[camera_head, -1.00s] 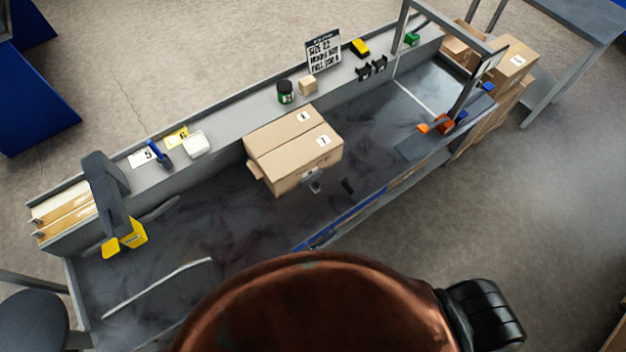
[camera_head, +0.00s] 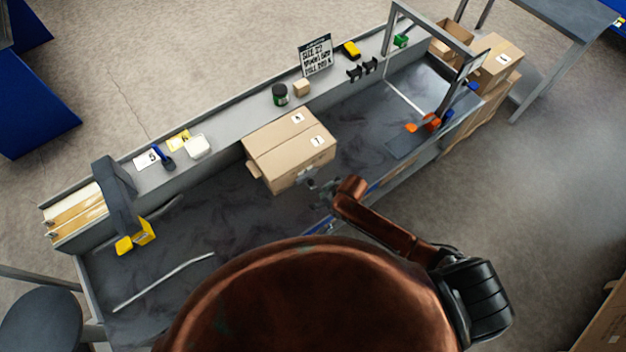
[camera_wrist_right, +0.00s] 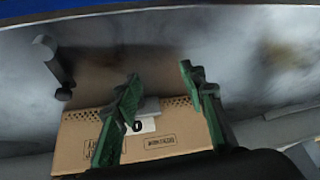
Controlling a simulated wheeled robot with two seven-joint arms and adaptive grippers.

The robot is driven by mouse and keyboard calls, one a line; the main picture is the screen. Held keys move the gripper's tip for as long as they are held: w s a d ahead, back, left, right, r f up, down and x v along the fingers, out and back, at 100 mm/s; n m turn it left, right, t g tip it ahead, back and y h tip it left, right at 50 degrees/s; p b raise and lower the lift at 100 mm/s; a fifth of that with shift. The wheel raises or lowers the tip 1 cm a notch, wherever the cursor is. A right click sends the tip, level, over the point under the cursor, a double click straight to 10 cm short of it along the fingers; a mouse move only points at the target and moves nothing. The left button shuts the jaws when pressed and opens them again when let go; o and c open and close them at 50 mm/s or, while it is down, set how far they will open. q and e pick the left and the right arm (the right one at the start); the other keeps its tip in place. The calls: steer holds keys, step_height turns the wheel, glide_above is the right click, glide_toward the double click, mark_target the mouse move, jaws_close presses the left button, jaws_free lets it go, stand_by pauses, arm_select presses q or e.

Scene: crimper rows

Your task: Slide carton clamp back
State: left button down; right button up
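A brown carton (camera_head: 291,148) lies on the dark bench top. Its printed front side shows in the right wrist view (camera_wrist_right: 160,155). A small grey block (camera_wrist_right: 150,106), possibly the carton clamp, sits at the carton's edge by a white label. My right gripper (camera_head: 322,192) is in front of the carton's near side. In the wrist view its two green fingers (camera_wrist_right: 160,78) are apart, with nothing held between them. The block lies beyond the fingers, closer to the left one; contact cannot be told. My left gripper is not in view.
A dark post with a round knob (camera_wrist_right: 48,58) stands beside the carton. A back shelf holds a black jar (camera_head: 280,95), a small box (camera_head: 302,88) and a sign (camera_head: 316,57). A yellow-handled device (camera_head: 137,237) stands at left.

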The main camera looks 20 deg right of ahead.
steer(key=w+r+n, duration=0.1)
steer(key=w+r, duration=0.2)
steer(key=w, duration=0.1)
steer(key=p, duration=0.1)
glide_toward(311, 181)
steer(key=shift+n+g+h, duration=0.3)
steer(key=shift+n+g, duration=0.1)
steer(key=x, duration=0.2)
steer(key=b+x, duration=0.1)
steer(key=x, duration=0.5)
steer(key=shift+w+a, duration=0.25)
steer(key=shift+a, duration=0.05)
steer(key=shift+r, duration=0.1)
steer(key=shift+c, duration=0.6)
jaws_close()
